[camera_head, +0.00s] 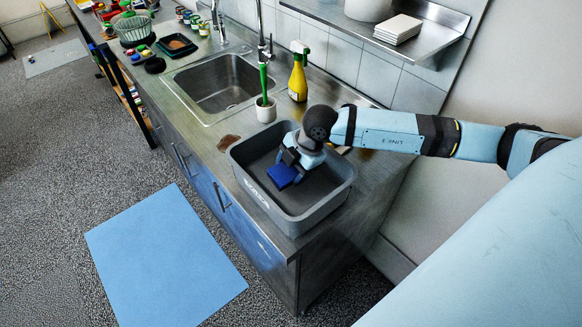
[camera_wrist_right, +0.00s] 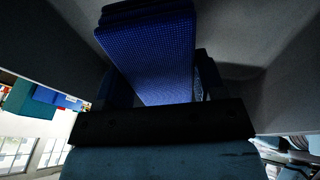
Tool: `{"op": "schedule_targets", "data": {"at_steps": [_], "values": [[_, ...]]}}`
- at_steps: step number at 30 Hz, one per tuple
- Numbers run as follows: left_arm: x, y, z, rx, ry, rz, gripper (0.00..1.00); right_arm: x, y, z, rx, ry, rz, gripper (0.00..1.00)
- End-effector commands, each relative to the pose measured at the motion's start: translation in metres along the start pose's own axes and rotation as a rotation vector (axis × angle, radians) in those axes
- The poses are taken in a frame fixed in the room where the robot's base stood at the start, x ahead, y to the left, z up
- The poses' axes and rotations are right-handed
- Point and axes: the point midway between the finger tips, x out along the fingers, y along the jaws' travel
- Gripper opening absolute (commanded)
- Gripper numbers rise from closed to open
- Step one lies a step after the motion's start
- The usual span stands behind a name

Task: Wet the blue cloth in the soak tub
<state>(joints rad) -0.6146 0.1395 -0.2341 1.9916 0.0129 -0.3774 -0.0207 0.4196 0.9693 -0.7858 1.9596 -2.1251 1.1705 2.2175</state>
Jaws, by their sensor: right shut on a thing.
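The grey soak tub (camera_head: 327,206) stands on the near end of the steel counter. My right gripper (camera_head: 287,166) reaches down inside the tub and is shut on the blue cloth (camera_head: 282,176). The folded cloth is down within the tub's walls; I cannot tell whether it touches the bottom or any water. In the right wrist view the cloth (camera_wrist_right: 150,50) shows large between the fingers, with grey tub walls around it. My left gripper is not in view.
A white cup with a green brush (camera_head: 265,110) and a yellow spray bottle (camera_head: 298,78) stand behind the tub. The sink (camera_head: 222,84) lies farther along. A wall shelf (camera_head: 425,36) overhangs the counter. A blue mat (camera_head: 165,258) lies on the floor.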

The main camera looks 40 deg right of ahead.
Motion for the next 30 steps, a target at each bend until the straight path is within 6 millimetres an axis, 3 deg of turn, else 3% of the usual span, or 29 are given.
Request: {"op": "schedule_targets", "data": {"at_steps": [15, 30], "values": [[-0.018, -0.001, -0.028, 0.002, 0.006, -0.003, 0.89, -0.042, 0.012, -0.011, 0.000, 0.000, 0.001, 0.44], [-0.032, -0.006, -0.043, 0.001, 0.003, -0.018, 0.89, -0.079, 0.022, -0.022, 0.000, 0.000, 0.001, 0.44]]}}
